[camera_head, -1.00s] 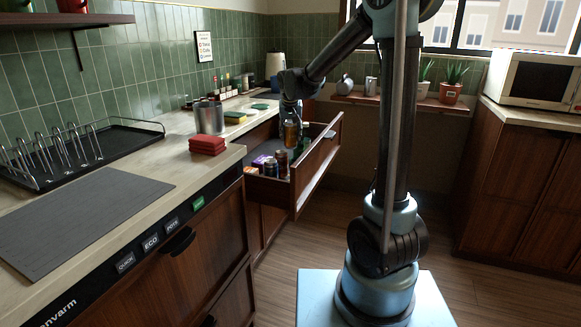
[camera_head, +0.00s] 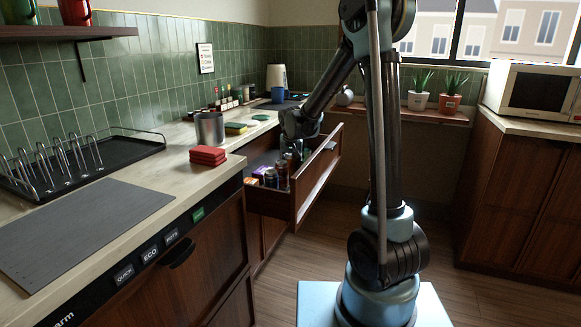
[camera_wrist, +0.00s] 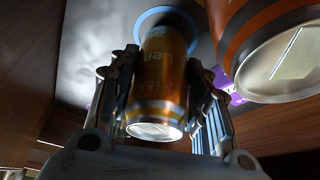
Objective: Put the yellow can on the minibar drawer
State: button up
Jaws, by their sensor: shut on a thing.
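The minibar drawer (camera_head: 316,178) is pulled open below the counter in the head view. My gripper (camera_head: 294,152) is down inside it, toward its far end. In the wrist view my gripper's two fingers are shut on the sides of the yellow can (camera_wrist: 162,75), which looks amber there. The can's round silver end faces the camera. In the head view the held can is small and dark, largely covered by my gripper and its neighbours. I cannot tell whether it touches the drawer floor.
Other cans (camera_head: 282,171) and small boxes (camera_head: 259,172) stand in the drawer's near part. A larger orange-brown can (camera_wrist: 285,45) is close on the right in the wrist view. A metal pot (camera_head: 209,129) and red stack (camera_head: 208,155) sit on the counter beside the drawer.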

jog(key=o, duration=1.3)
jog(key=shift+f, duration=0.1)
jog(key=shift+c, duration=0.2)
jog(key=v, duration=1.2)
